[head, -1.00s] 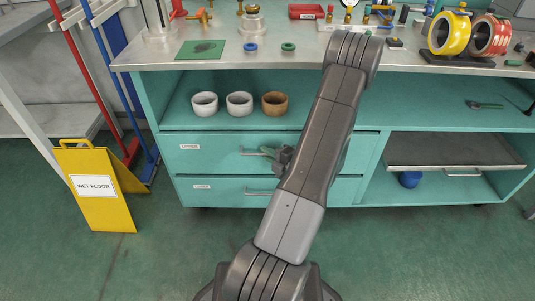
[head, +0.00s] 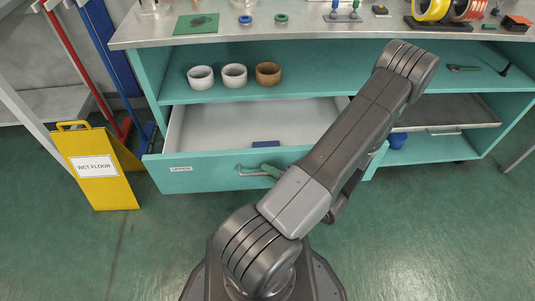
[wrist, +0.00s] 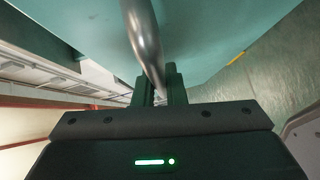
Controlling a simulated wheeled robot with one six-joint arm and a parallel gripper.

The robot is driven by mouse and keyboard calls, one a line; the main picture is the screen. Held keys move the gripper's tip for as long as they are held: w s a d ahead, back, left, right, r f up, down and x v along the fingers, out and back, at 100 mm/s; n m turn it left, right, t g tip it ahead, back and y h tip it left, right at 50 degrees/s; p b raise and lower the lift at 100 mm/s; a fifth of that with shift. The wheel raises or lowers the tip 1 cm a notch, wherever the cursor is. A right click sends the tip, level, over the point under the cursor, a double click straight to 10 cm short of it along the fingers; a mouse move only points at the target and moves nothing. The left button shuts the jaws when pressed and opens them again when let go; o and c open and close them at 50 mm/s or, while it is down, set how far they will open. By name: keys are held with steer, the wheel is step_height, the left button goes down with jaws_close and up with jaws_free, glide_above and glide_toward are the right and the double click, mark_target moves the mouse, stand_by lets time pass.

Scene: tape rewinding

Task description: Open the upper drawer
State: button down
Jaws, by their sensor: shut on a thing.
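The upper drawer (head: 215,175) is pulled well out of the teal workbench, and its pale inside shows from above. Its front carries a small white label. The metal drawer handle (head: 247,173) is on that front, partly hidden by my gripper and arm. My gripper (head: 272,170), with green fingers, is shut on the handle. In the wrist view the handle bar (wrist: 143,40) runs down between the two fingers of my gripper (wrist: 159,88). A small dark blue flat thing (head: 265,144) lies inside the drawer.
A yellow wet-floor sign (head: 95,168) stands just left of the drawer. Two white bowls and a brown bowl (head: 268,73) stand on the shelf above. A grey tray (head: 455,112) shows in the right bay. The green floor in front is mostly clear.

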steer(key=shift+s, duration=2.4)
steer(key=c, duration=1.8)
jaws_free()
steer(key=shift+o, duration=0.2)
